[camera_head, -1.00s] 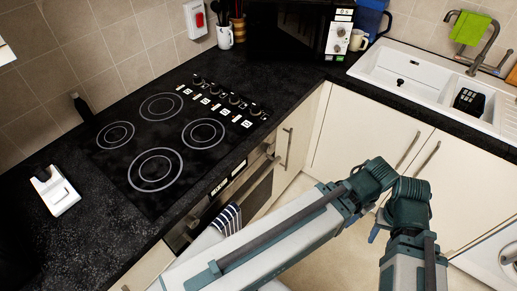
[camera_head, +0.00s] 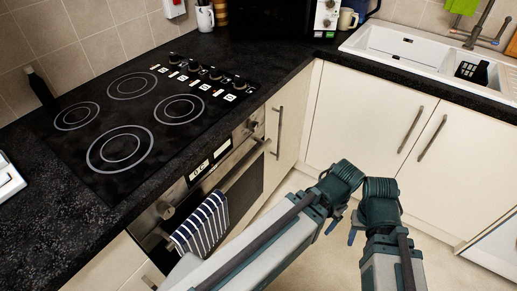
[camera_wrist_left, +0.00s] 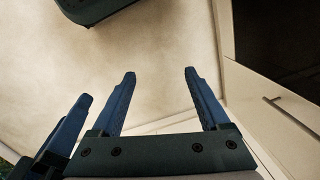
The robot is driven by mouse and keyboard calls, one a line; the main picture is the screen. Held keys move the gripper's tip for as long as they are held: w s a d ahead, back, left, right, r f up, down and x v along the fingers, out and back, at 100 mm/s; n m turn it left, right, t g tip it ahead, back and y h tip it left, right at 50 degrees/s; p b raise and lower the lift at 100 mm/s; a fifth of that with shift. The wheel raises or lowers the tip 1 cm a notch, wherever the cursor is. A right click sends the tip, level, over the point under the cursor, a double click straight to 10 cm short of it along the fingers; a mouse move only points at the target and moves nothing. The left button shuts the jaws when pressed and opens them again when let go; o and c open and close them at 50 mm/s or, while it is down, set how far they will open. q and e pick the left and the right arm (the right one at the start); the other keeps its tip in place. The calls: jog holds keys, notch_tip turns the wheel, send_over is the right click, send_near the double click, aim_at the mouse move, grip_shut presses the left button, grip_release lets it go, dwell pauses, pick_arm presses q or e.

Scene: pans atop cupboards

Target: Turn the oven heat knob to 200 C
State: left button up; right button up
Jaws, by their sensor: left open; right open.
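The oven (camera_head: 240,192) is built in below the counter, with a steel front panel, a display (camera_head: 199,171) and a handle bar. One round knob (camera_head: 165,210) sits at the panel's near end and another knob (camera_head: 252,125) at its far end. I cannot read their markings or tell which sets heat. My left gripper (camera_wrist_left: 158,72) is open and empty above the pale floor in the left wrist view. My right gripper (camera_head: 352,236) shows only a blue finger part in the head view, low and right of the oven, apart from it; it is open.
A striped towel (camera_head: 203,225) hangs from the oven handle. The black hob (camera_head: 125,115) with several knobs lies above the oven. Cream cupboards (camera_head: 360,115) and a white sink (camera_head: 390,45) are to the right. Open floor lies between the cupboards and my arms.

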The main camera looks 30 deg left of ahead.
pick_arm(q)
notch_tip(320, 180, down, 8)
jog(key=w+a+b, duration=0.1)
jog(key=a+b, duration=0.1)
jog(key=b, duration=0.4)
jog(key=n+t+y+b, duration=0.1)
jog(key=n+y+b, duration=0.2)
jog(key=n+y, duration=1.95)
send_near(258, 128)
jog(key=a+r+n+h, duration=0.1)
jog(key=a+n+h, duration=0.1)
jog(key=a+r+n+h, duration=0.1)
jog(key=a+r+n, duration=0.1)
jog(key=a, duration=0.1)
jog(key=a+r+n+h, duration=0.2)
jog(key=a, duration=0.1)
jog(key=shift+a+h, duration=0.2)
jog(key=shift+h, duration=0.15)
pick_arm(e)
notch_tip(258, 128, down, 12)
jog(key=shift+r, duration=0.15)
pick_arm(q)
jog(key=shift+t, duration=0.4)
grip_shut()
